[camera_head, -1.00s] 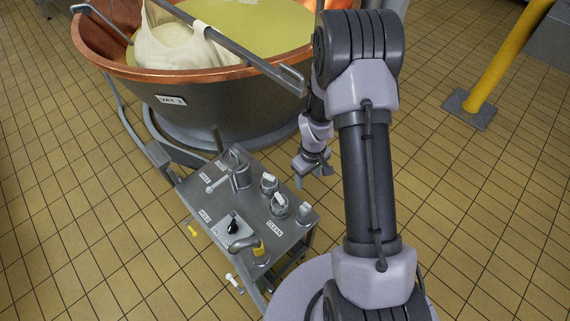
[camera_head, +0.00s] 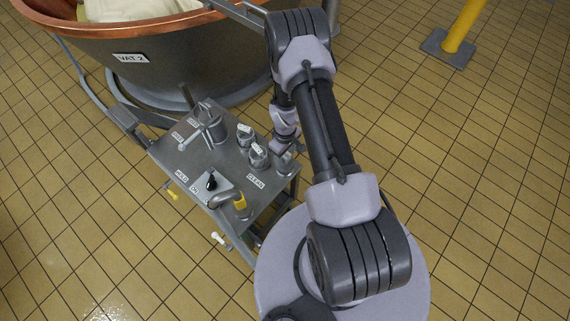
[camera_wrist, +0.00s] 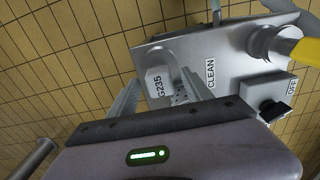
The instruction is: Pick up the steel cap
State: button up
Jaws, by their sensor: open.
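A steel cap (camera_head: 284,166) stands at the right corner of the metal cart top, partly hidden by my gripper in the head view. In the wrist view a grey cap marked G235 (camera_wrist: 158,80) stands near the CLEAN label, between the lines of my fingers. My gripper (camera_head: 283,148) is over that corner, pointing down. In the wrist view my gripper (camera_wrist: 163,92) is open, with one finger on either side of the cap. I cannot tell whether the fingers touch it.
Two more caps with white tags (camera_head: 246,135) (camera_head: 258,155) stand close left on the cart (camera_head: 215,160). A lever valve (camera_head: 211,126), a black-knobbed switch box (camera_head: 208,188) and a yellow-banded pipe (camera_head: 240,205) share the top. The copper vat (camera_head: 190,65) stands behind.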

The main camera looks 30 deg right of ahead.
jog(key=shift+f, duration=0.1)
grip_shut()
notch_tip(320, 180, up, 10)
jog(key=p, duration=0.4)
dwell(0.3)
notch_tip(320, 180, up, 6)
jog(key=p, duration=0.4)
jog(key=shift+r, duration=0.25)
